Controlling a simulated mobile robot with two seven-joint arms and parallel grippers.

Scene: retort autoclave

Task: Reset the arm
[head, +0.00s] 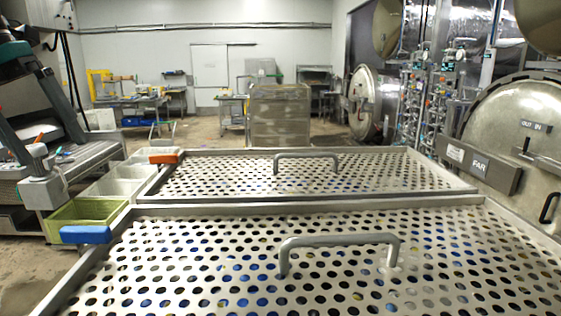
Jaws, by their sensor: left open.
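My left gripper (44,188) seems to be the pale grey block at the left edge of the head view, beside the green bin and apart from the perforated lids. It is open, and I see nothing held in it. Its fingertips are hard to make out. My right gripper and right arm are not in view.
A near perforated metal lid (340,265) and a far one (230,172), each with a raised handle, fill the middle. A green bin (88,211) and pale bins (112,187) stand left. A round retort door (510,115) stands right.

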